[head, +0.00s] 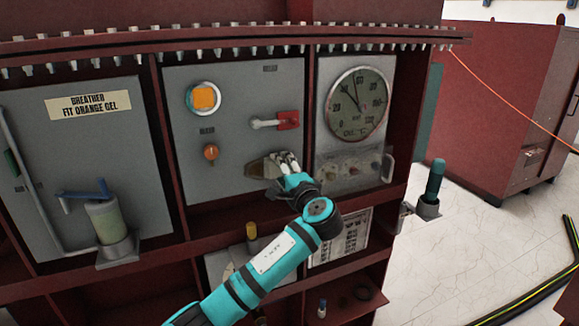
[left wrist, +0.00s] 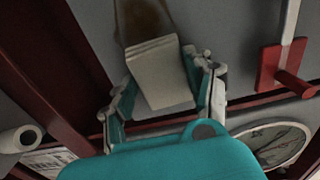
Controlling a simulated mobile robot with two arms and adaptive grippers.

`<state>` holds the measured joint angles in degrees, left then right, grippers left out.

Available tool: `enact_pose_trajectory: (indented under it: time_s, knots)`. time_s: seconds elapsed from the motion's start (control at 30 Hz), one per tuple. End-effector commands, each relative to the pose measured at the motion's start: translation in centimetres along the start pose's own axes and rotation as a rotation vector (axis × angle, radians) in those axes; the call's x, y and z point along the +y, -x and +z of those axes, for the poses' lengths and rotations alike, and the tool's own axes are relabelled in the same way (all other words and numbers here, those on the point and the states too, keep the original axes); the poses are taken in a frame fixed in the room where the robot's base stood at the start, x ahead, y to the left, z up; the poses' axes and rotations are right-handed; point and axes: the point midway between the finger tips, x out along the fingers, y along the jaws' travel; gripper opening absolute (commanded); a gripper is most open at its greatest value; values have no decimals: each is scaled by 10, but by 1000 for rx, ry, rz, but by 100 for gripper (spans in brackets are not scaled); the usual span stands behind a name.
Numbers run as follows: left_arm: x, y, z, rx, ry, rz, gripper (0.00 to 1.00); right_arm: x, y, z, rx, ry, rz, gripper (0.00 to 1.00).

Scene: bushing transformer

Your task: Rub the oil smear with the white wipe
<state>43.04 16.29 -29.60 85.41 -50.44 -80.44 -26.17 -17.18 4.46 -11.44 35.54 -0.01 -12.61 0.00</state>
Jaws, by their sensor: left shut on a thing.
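The oil smear (head: 256,168) is a brown patch low on the grey middle panel. Its brown stain (left wrist: 144,20) also shows in the left wrist view, just beyond the wipe. The white wipe (left wrist: 160,75) is a pale folded pad between the fingers of my left gripper, which is shut on it. In the head view my left gripper (head: 280,164) is at the right end of the smear, up against the panel, and hides part of it. I cannot tell whether the wipe presses on the panel. My right gripper is not in view.
A red lever valve (head: 287,120) sits just above the gripper, with an orange knob (head: 210,152) to the left. A dial gauge (head: 357,104) is on the right panel. A red frame ledge (head: 215,212) runs below. A cup with a blue handle (head: 106,222) stands left.

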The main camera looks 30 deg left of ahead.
Motion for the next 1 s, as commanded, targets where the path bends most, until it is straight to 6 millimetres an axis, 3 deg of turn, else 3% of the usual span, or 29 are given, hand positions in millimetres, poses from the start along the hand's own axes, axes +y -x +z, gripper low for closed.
enact_pose_trajectory:
  time_s: [1.0]
  knots:
    - [-1,0,63,-8,-3,0,27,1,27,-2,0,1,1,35]
